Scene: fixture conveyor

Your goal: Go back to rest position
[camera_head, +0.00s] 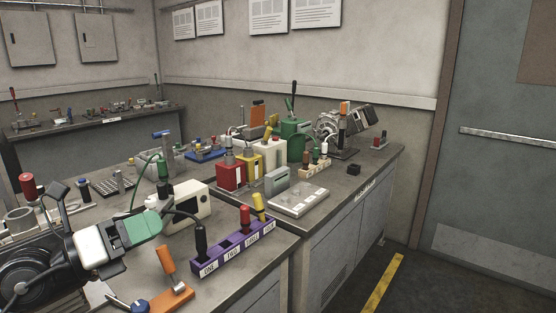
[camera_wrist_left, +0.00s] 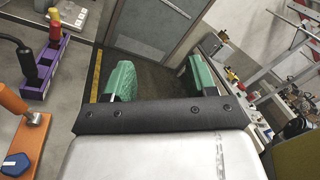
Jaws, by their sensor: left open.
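My left gripper (camera_head: 135,232) comes in from the left in the head view, above the near workbench (camera_head: 222,262). It has a white body and green fingers. In the left wrist view its two green fingers (camera_wrist_left: 160,80) are spread apart with nothing between them, and floor and a door show beyond. It is apart from the purple holder (camera_head: 232,248), which stands to its right with black, red and yellow handles in it. My right gripper is not in view.
An orange stand (camera_head: 172,298) with a blue knob is close below my left gripper. A white box (camera_head: 188,208) stands behind it. A grey plate (camera_head: 298,199) and a crowded bench with red, yellow and green items lie farther back. Open floor (camera_head: 420,285) is at right.

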